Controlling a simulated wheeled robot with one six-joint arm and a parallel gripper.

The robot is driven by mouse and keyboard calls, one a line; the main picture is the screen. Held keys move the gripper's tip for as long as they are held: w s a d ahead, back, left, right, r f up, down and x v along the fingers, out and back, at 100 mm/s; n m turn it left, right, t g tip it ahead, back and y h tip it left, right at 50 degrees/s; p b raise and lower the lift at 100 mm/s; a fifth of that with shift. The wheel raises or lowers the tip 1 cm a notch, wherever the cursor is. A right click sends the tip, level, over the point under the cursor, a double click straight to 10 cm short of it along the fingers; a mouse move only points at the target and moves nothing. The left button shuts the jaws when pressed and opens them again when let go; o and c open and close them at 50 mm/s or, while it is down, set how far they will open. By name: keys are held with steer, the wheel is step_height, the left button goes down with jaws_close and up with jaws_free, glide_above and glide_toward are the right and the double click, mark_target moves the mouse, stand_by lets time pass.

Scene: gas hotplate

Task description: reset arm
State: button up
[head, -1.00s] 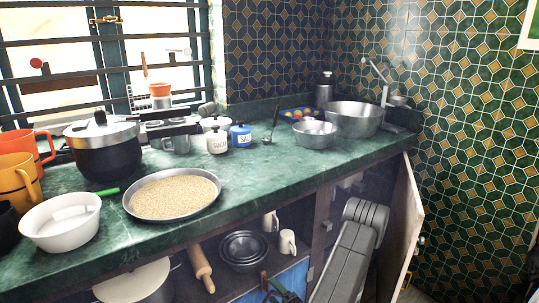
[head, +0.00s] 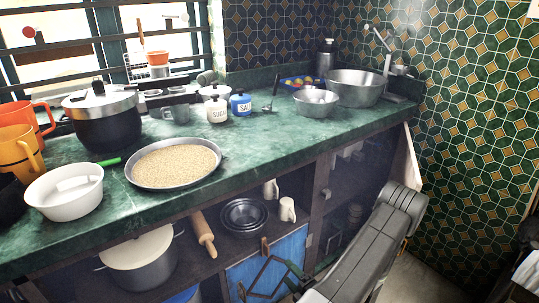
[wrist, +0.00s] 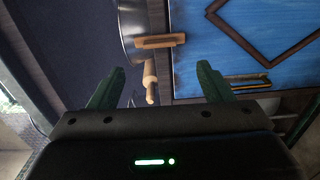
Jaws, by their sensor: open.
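My gripper (wrist: 158,82) is open in the wrist view, with its two dark green fingers spread wide and nothing held between them. Beyond the fingers are a blue panel (wrist: 225,45) with a dark frame, a wooden handle (wrist: 160,41) and a rolling pin (wrist: 150,80). In the head view my grey arm rises at the lower right, in front of the lower cabinet. Part of a green finger shows low in the head view, in front of the blue door (head: 262,268). The rest of my gripper is cut off or hidden there.
The green counter (head: 270,135) holds a pan of grain (head: 175,162), a white bowl (head: 64,192), a pot (head: 103,120) and metal bowls (head: 355,88). An open cabinet door (head: 411,160) stands close behind my arm. Floor shows at the lower right.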

mark_target(268, 252)
steer(key=w+a+n+b, duration=0.3)
steer(key=w+a+n, duration=0.3)
steer(key=n, duration=1)
steer(key=shift+w+a+r, duration=0.25)
steer(key=shift+w+a, duration=0.1)
steer(key=shift+w, duration=1)
steer(key=shift+n, duration=0.3)
